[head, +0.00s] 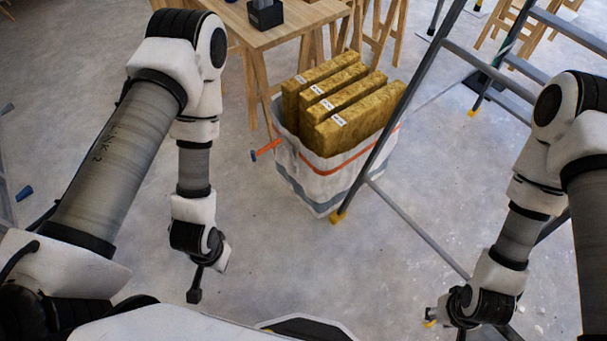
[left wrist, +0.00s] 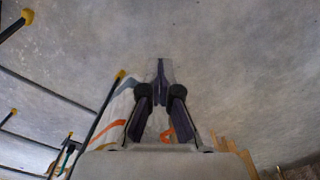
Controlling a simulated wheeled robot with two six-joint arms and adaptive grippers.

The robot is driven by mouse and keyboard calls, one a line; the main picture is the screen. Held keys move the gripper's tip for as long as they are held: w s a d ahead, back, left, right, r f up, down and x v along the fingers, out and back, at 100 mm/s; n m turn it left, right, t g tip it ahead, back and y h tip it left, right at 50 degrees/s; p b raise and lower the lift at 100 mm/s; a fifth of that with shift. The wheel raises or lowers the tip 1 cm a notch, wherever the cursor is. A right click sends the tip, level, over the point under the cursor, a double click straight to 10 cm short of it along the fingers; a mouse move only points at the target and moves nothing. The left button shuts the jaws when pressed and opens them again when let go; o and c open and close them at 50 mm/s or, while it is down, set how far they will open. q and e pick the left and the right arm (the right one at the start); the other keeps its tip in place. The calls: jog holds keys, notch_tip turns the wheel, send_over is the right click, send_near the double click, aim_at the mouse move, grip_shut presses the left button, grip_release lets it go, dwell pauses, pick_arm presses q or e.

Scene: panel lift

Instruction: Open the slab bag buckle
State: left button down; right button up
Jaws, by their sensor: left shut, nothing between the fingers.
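A white slab bag (head: 315,180) stands on the floor with several yellow-brown slabs (head: 345,105) upright in it. An orange strap runs round the bag, and a loose orange end with a blue tip, perhaps the buckle (head: 254,155), sticks out at its left side. My left gripper (head: 194,296) is shut and empty, pointing down, well in front and left of the bag. In the left wrist view, its fingers (left wrist: 160,98) are together, with part of the bag (left wrist: 118,108) and orange strap behind them. My right gripper (head: 433,318) is low at the right, away from the bag; its fingers are too small to judge.
A grey ladder frame (head: 405,125) with yellow feet stands close against the bag's right side. A wooden table (head: 275,35) with a dark box (head: 265,14) is behind.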

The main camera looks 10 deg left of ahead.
pick_arm(q)
jog(key=w+d+f+m+t+b, duration=0.2)
jog(key=w+f+m+t+b, duration=0.7)
jog(key=w+f+b, duration=1.25)
jog(key=w+d+f+m+t+b, duration=0.2)
jog(key=w+m+t+b, duration=0.2)
jog(key=w+b, duration=0.3)
jog(key=w+d+f+m+t+b, duration=0.2)
jog(key=w+d+m+t+b, duration=0.1)
jog(key=w+b, duration=0.4)
jog(key=m+t, duration=0.1)
jog(key=m, duration=0.1)
jog(key=shift+w+d+m+t, duration=0.2)
jog(key=shift+w+m+t, duration=0.1)
jog(key=shift+w+t, duration=0.1)
pick_arm(e)
notch_tip(320, 180, down, 36)
pick_arm(q)
jog(key=shift+f, duration=0.1)
